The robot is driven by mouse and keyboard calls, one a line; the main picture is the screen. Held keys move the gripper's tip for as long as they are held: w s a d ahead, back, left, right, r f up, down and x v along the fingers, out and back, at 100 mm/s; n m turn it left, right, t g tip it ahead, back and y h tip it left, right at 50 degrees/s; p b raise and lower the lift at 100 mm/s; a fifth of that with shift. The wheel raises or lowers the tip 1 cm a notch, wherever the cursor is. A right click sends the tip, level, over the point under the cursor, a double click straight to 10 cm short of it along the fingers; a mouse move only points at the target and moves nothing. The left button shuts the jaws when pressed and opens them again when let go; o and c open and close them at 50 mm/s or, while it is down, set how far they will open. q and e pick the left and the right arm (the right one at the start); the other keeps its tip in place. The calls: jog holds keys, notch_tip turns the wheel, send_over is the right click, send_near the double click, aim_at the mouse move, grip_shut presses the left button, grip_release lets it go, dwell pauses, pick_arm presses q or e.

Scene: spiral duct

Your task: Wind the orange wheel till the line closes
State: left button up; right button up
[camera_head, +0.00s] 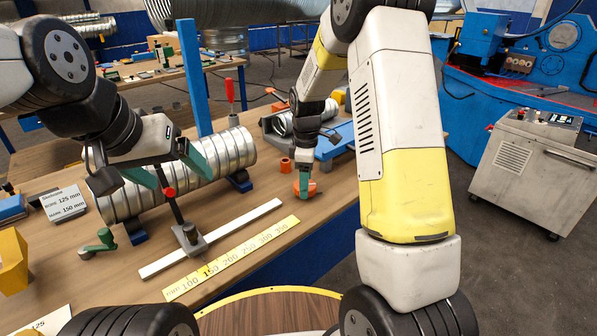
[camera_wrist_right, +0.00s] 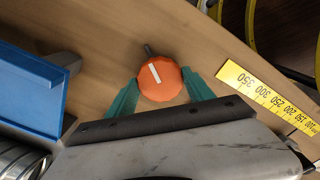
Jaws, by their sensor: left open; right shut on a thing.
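The orange wheel (camera_head: 303,189) is a small knob on the right part of the wooden bench. In the right wrist view the wheel (camera_wrist_right: 160,80) has a short white mark on its face, and a dark rod shows just beyond it. My right gripper (camera_head: 304,184) is shut on the wheel, with a teal finger on each side (camera_wrist_right: 160,95). The ribbed metal spiral duct (camera_head: 222,155) lies in blue cradles on the left part of the bench. My left gripper (camera_head: 170,168) is open in front of the duct, close to a red-knobbed upright rod (camera_head: 169,192).
A yellow ruler (camera_head: 232,259) and a white strip (camera_head: 211,238) lie in front of the duct. A blue post (camera_head: 194,80) stands behind it. A green crank (camera_head: 99,243) and a label card (camera_head: 64,204) lie left. A small orange piece (camera_head: 286,165) stands near the wheel.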

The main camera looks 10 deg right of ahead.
jog(key=m, duration=1.1)
jog(key=shift+m, duration=0.3)
jog(key=m, duration=1)
jog(key=shift+a+m, duration=0.1)
jog(key=shift+m, duration=0.2)
jog(key=o, duration=1.4)
jog(key=shift+c, duration=0.2)
jog(key=shift+r, duration=0.1)
